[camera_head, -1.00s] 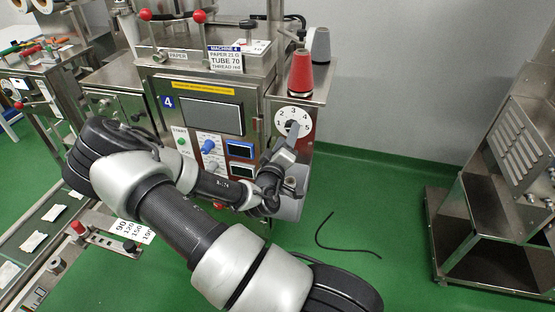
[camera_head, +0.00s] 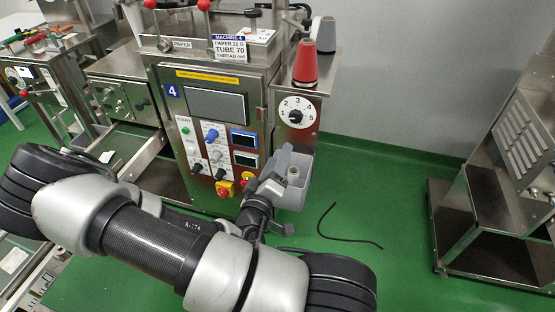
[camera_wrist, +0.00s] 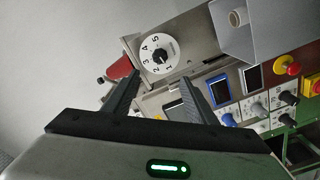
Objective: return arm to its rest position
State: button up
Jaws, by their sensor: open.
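My gripper (camera_wrist: 158,92) shows in the wrist view with its two dark fingers spread apart and nothing between them. Beyond the fingers is the numbered dial (camera_wrist: 159,55) on machine 4. In the head view my arm reaches across the lower left, and my gripper (camera_head: 279,172) is at its end, in front of the machine's right side, below the dial (camera_head: 295,116). It is clear of the dial, beside a grey bin (camera_head: 295,191) on the machine's side. Its fingertips are hard to make out in the head view.
Machine 4 (camera_head: 215,105) stands ahead, with knobs, two small displays and a red stop button (camera_head: 224,189). A red thread cone (camera_head: 305,62) stands on top. A black cable (camera_head: 345,238) lies on the green floor. A steel stand (camera_head: 500,200) is at right, with free floor between.

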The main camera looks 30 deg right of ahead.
dwell(0.3)
jog(key=w+a+f+m+g+y, duration=0.2)
jog(key=a+f+m+g+y, duration=0.3)
jog(key=a+f+y, duration=0.3)
jog(key=a+r+y, duration=0.6)
jog(key=a+r, duration=0.6)
jog(key=a, duration=0.1)
jog(key=s+d+r+n+g+p, duration=0.1)
jog(key=s+d+r+n, duration=0.25)
jog(key=s+r, duration=1.4)
notch_tip(320, 180, up, 17)
jog(key=w+p, duration=0.2)
jog(key=p, duration=1.4)
jog(key=shift+a+p, duration=0.3)
jog(key=shift+a, duration=0.05)
